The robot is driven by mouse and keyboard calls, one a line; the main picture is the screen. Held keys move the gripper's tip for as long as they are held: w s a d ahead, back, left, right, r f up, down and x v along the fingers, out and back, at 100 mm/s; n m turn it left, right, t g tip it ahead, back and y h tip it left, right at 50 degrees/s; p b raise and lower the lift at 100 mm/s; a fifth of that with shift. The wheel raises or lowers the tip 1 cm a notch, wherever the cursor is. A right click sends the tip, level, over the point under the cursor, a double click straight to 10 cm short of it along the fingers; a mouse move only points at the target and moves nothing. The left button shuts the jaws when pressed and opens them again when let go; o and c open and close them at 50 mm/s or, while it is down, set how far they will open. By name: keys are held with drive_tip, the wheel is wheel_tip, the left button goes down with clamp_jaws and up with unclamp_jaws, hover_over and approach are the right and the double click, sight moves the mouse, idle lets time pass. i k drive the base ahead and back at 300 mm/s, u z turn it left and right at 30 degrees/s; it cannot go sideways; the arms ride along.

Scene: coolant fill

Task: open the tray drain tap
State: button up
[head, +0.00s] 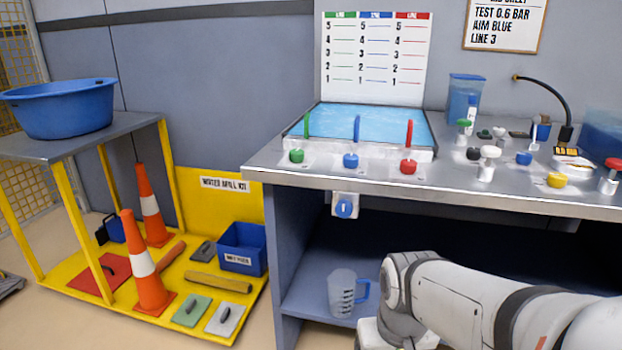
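A shallow tray (432,127) of light blue liquid sits on the left part of the steel bench. Green (296,156), blue (350,160) and red (408,166) knobs stand along its front edge, with a coloured upright behind each. Below the bench's front edge, a white plate carries a round blue tap-like part (345,208) with a small white mark. It may be the tray drain tap; no readable label confirms this, and its setting is unclear. My white arm shows at the lower right, but my gripper is not in view.
A clear jug with a blue handle (343,293) stands on the shelf below the blue part. The bench (450,191) holds several knobs and a black hose (556,95) at right. Cones (148,262) and a blue tub (62,112) are at left.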

sight(343, 209)
drive_tip(key=z, duration=2.25)
drive_tip(key=k, duration=1)
drive_tip(key=u, duration=1.6)
drive_tip(key=i, duration=1)
drive_tip(key=u, duration=0.05)
